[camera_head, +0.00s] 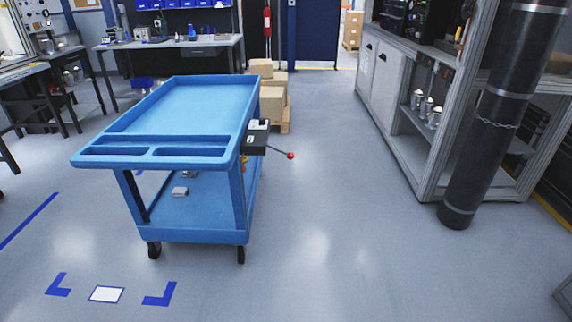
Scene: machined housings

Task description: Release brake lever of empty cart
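A blue two-shelf cart (178,152) on black casters stands left of the middle of the head view. Its upper tray is empty, and a small grey item (180,191) lies on the lower shelf. A black brake box (256,138) sits on the cart's right side near the front corner. A thin lever (277,151) sticks out from it to the right, tilted slightly down, and ends in a red ball knob (291,156). Neither of my grippers shows in this view.
Cardboard boxes on a pallet (272,98) stand behind the cart. A workbench (170,45) is at the back left. Blue floor marks (160,294) lie in front. The floor right of the cart is clear.

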